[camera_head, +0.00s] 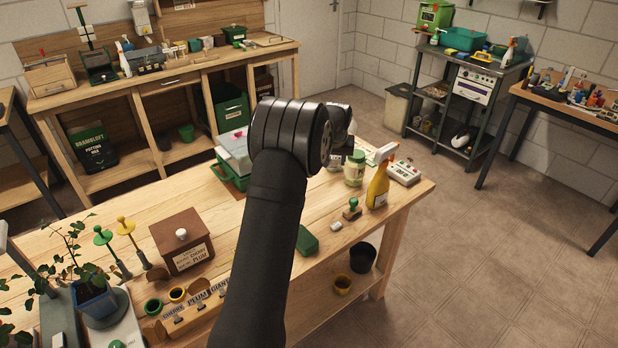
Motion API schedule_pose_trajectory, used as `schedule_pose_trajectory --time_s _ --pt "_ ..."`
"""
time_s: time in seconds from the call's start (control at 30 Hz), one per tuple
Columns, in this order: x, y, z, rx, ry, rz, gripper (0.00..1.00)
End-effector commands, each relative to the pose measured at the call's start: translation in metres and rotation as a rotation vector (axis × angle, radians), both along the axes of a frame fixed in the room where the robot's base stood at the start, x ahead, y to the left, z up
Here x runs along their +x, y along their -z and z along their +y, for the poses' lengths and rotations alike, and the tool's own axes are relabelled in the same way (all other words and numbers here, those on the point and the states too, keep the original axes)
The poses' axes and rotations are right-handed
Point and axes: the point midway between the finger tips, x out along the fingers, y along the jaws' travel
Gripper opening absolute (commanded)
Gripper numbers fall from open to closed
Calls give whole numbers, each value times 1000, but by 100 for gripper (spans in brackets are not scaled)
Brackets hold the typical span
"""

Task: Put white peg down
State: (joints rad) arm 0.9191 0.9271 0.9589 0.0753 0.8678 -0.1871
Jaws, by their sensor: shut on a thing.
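I cannot make out the white peg in this view. My arm rises through the middle of the picture, and its thick dark joint covers what lies behind it. The jaws of my gripper do not show. A wooden rack (207,309) with labels reading PLUM and GIANT stands at the front of the bench, partly hidden by my arm. A brown box (190,256) with a white knob (181,234) stands behind the rack.
A green-handled tool (104,238) and a yellow-handled tool (126,227) stand left of the box. A potted plant (92,301) is at the left. A yellow spray bottle (378,187), a jar (354,169) and a green stamp (352,208) stand on the right. Bare wood (375,225) lies near the bench's right edge.

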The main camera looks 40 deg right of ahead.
Motion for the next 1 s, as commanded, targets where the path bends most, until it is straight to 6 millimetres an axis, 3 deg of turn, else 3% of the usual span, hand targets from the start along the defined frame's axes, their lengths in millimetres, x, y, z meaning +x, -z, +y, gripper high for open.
schedule_pose_trajectory --time_s 0.07,0.17,0.63,0.87,1.0 --pt "-7 4 -5 1 12 0 17" --pt "-2 11 -4 1 15 2 17" --pt "91 68 20 0 14 1 17" --pt "101 78 22 0 17 1 17" --pt "100 98 23 2 17 3 17"
